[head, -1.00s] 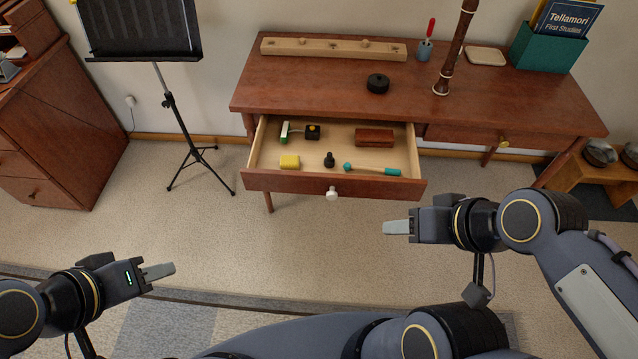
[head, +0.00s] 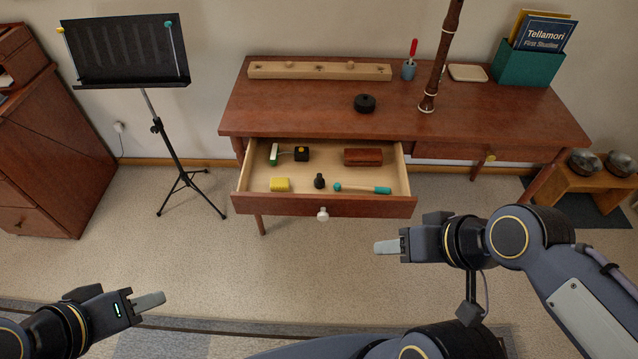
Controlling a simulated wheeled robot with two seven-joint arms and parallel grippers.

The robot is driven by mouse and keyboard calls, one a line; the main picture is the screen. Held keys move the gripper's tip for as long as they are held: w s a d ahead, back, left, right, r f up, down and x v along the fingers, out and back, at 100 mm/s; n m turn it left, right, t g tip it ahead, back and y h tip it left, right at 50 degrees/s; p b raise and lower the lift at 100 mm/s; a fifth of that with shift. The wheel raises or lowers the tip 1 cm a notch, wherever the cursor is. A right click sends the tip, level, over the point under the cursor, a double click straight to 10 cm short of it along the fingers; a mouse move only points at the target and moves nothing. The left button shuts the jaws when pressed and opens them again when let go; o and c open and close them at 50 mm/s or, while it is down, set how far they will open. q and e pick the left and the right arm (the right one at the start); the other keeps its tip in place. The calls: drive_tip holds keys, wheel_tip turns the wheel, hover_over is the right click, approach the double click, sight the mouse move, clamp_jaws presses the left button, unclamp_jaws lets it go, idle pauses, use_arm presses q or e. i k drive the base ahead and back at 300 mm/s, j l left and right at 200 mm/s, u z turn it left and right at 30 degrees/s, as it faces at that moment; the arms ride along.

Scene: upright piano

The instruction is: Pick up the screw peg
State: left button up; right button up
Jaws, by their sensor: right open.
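A small black peg (head: 319,181), which looks like the screw peg, stands in the open desk drawer (head: 290,203), near its front wall. It is between a yellow block (head: 280,185) and a teal-handled tool (head: 362,189). My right gripper (head: 387,247) is open and empty, in front of the drawer and to the right of the peg, well apart from it. My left gripper (head: 149,301) is at the lower left, far from the drawer. Its fingers are seen side-on, so the gap between them is hidden. Nothing shows in it.
The desk (head: 300,112) carries a wooden rack (head: 320,71), a black disc (head: 365,103) and a woodwind (head: 440,60). A music stand (head: 127,50) stands left. The floor before the drawer is clear.

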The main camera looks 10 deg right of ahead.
sight(319, 182)
drive_tip(key=i+j+z, duration=0.35)
drive_tip(key=i+j, duration=0.15)
drive_tip(key=i, duration=0.15)
drive_tip(key=i+j+z, duration=0.35)
drive_tip(key=i+j, duration=0.2)
drive_tip(key=j, duration=0.15)
